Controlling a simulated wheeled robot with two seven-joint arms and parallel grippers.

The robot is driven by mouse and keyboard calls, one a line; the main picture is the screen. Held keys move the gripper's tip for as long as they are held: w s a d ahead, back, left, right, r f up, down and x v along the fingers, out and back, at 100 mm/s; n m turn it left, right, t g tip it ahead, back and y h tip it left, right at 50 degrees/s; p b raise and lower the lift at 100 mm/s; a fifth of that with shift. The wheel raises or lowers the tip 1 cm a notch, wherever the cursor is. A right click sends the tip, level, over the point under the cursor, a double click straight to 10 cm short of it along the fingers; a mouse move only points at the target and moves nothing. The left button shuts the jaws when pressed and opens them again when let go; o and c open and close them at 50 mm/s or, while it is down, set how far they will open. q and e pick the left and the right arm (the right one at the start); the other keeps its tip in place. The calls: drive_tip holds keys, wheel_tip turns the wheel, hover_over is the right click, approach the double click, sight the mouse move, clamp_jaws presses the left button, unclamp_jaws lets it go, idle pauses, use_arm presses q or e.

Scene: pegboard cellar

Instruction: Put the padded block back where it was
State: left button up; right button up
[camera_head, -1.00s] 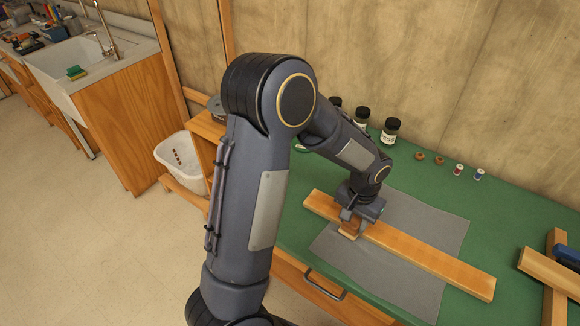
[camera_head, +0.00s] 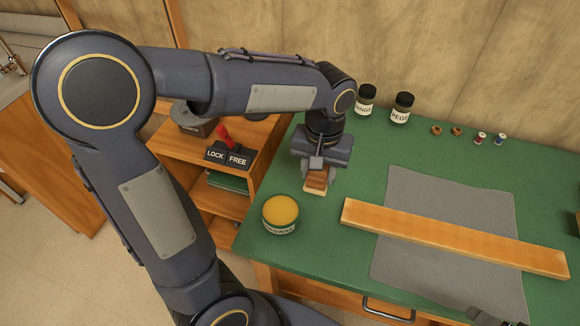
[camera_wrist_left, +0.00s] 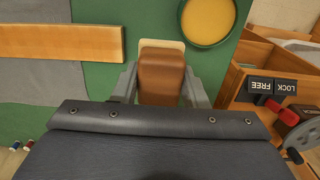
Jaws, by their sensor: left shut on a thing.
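The padded block (camera_head: 316,182), brown on top with a pale layer at its bottom, is between the fingers of my left gripper (camera_head: 316,176). It is over the left part of the green bench top; whether it touches the top I cannot tell. In the left wrist view, the block (camera_wrist_left: 162,75) sits between both fingers, which are shut on it. The long wooden board (camera_head: 450,238) lies to its right across a grey cloth (camera_head: 440,290). A dark piece at the bottom right edge looks like my right gripper (camera_head: 492,318), mostly cut off.
A tin with a yellow top (camera_head: 281,213) stands close to the block, at the bench's left edge. Two dark jars (camera_head: 402,108) and small spools (camera_head: 480,138) stand at the back. Left of the bench is a wooden shelf with a LOCK/FREE sign (camera_head: 228,155) and red lever.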

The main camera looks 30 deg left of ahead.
use_arm(q)
drive_tip(key=w+a+f, duration=0.2)
drive_tip(key=a, duration=0.1)
drive_tip(key=w+a+f, duration=0.2)
drive_tip(key=a+f, duration=0.1)
drive_tip(key=w+a+f+p, duration=0.1)
drive_tip(key=w+a+f, duration=0.1)
drive_tip(key=f, duration=0.1)
drive_tip(key=shift+w+a+f, duration=0.1)
drive_tip(key=shift+w+a, duration=0.3)
drive_tip(key=shift+w+a+f, duration=0.15)
drive_tip(key=shift+f, duration=0.85)
drive_tip(key=shift+w+a+f, duration=0.1)
drive_tip(key=shift+a+f, duration=0.05)
drive_tip(key=shift+f, duration=0.8)
drive_tip(key=shift+f, duration=0.15)
drive_tip(key=o, duration=0.9)
drive_tip(key=shift+o, duration=0.2)
